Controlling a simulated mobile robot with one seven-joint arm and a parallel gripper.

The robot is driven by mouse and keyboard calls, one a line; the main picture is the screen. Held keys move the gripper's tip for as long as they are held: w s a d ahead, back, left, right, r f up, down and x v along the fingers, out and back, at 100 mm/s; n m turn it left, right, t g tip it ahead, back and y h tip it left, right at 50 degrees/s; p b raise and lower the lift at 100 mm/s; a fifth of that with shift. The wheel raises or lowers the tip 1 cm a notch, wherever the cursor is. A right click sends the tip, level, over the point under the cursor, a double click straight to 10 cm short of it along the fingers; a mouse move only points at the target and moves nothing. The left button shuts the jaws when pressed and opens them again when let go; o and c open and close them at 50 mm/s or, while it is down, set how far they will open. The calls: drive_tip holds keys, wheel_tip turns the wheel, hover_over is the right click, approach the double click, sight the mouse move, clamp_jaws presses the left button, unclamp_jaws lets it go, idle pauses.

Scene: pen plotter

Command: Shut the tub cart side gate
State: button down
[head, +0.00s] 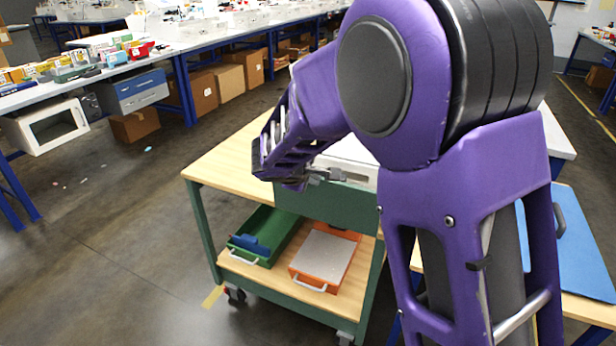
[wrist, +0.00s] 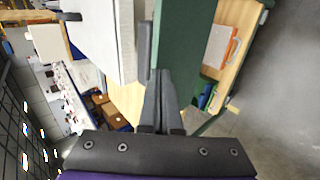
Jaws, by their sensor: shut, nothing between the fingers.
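The tub cart (head: 232,158) has a pale wooden top, a green frame and a lower wooden shelf. A green panel (head: 335,208), which looks like its side gate, stands at the cart's near side, below my gripper and above part of the lower shelf. The panel also shows as a dark green strip in the wrist view (wrist: 190,45). My gripper (head: 328,175) is shut and empty at the panel's upper edge. In the wrist view its fingertips (wrist: 160,76) lie close beside the panel; I cannot tell whether they touch. My arm hides the cart's right part.
A green tub (head: 262,240) holding something blue and an orange tub (head: 322,262) sit on the lower shelf. A white object (head: 350,152) lies on the cart top behind my arm. A blue panel (head: 585,245) is at right.

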sight(321, 168)
drive_tip(key=shift+w+d, duration=0.3)
drive_tip(key=shift+w, duration=0.6)
drive_tip(key=shift+r, duration=0.1)
drive_tip(key=p, duration=0.1)
drive_tip(key=w+p, duration=0.1)
drive_tip(key=p, duration=0.1)
drive_tip(key=w+g+p, duration=0.1)
drive_tip(key=shift+d+r, duration=0.3)
drive_tip(key=shift+d, duration=0.1)
drive_tip(key=shift+f, duration=0.1)
drive_tip(key=shift+d, duration=0.15)
drive_tip(key=shift+f, duration=0.1)
